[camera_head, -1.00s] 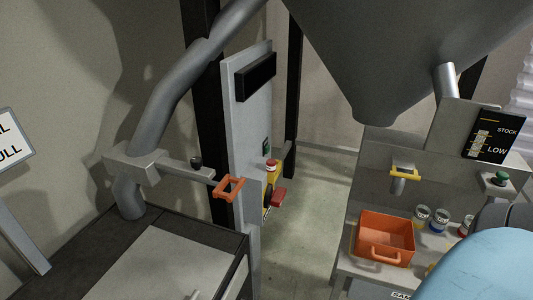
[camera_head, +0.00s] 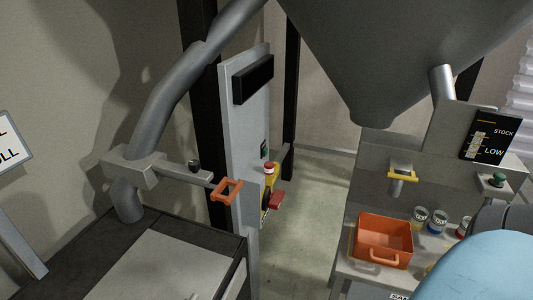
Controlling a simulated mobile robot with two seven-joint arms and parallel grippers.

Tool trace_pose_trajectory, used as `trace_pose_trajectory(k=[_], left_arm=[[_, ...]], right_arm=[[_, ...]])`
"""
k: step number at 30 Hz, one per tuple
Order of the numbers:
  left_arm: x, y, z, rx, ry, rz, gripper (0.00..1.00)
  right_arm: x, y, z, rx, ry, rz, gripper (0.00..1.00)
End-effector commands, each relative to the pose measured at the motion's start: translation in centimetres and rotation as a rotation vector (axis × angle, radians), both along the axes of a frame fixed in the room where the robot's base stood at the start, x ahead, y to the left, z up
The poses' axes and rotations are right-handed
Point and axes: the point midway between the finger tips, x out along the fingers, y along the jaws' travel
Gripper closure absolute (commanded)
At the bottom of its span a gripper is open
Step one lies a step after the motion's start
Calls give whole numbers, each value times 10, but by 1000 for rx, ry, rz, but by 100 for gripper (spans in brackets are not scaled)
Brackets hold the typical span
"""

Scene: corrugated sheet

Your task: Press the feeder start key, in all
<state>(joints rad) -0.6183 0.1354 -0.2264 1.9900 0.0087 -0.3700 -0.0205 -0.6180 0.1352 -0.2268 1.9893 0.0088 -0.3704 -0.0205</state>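No label in view reads as the feeder start key, so I cannot tell which control it is. A green push button (camera_head: 499,180) sits on a small grey box at the right, below the black STOCK LOW display (camera_head: 488,137). A small green control (camera_head: 264,148) shows on the edge of the tall grey panel (camera_head: 245,130). A red-topped button (camera_head: 269,168) is beside that panel, above yellow and red parts. A light blue and dark grey part of my arm fills the lower right corner. Neither of my grippers is in view.
An orange bin (camera_head: 384,240) and several small jars (camera_head: 437,228) stand on the right bench. A grey hopper (camera_head: 390,60) hangs above. An orange handle (camera_head: 227,191) sticks out near the panel. A dark-edged cabinet (camera_head: 170,265) is at lower left. Floor (camera_head: 310,220) between is clear.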

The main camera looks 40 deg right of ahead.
Motion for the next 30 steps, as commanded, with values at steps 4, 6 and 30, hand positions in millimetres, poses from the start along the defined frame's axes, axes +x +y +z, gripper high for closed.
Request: trace_pose_trajectory(k=[4,6,30], left_arm=[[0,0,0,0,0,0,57],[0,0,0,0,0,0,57],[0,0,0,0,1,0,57]], right_arm=[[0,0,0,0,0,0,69],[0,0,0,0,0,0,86],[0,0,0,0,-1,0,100]])
